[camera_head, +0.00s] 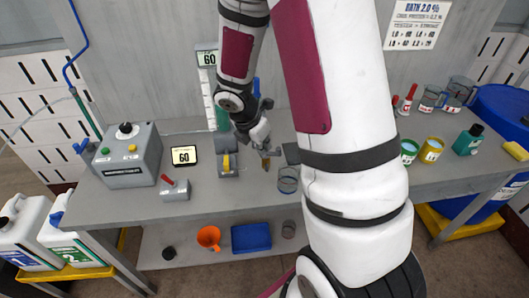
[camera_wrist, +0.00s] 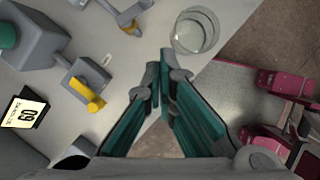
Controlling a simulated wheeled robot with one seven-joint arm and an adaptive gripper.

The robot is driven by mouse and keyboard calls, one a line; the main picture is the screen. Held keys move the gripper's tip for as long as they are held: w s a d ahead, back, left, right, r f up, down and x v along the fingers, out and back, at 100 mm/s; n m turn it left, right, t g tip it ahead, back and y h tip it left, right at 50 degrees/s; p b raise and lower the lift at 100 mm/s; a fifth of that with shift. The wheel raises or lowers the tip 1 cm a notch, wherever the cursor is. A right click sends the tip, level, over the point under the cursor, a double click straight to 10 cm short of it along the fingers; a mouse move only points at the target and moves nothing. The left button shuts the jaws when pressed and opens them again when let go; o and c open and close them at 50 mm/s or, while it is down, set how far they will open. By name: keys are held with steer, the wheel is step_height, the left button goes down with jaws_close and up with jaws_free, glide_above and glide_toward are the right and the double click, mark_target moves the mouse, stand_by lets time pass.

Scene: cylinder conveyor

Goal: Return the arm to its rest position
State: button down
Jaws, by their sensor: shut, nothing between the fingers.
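My gripper (camera_wrist: 163,68) is shut with nothing between its fingers. In the wrist view its teal and grey fingers meet over the front edge of the grey workbench (camera_wrist: 110,75). In the head view my gripper (camera_head: 266,157) is at the middle of the bench, below my bent white and maroon arm, which hides part of the bench behind it. A clear glass beaker (camera_wrist: 196,31) stands just beyond the fingertips, apart from them. The same beaker shows in the head view (camera_head: 288,181) near the bench's front edge.
A grey control box (camera_head: 127,155), a display reading 60 (camera_head: 184,155) and a red-handled lever box (camera_head: 174,188) stand left. A yellow-levered device (camera_head: 227,164) is close to my gripper.

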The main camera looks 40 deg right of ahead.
steer(key=shift+a+r, duration=0.15)
steer(key=shift+r, duration=0.15)
stand_by(0.4)
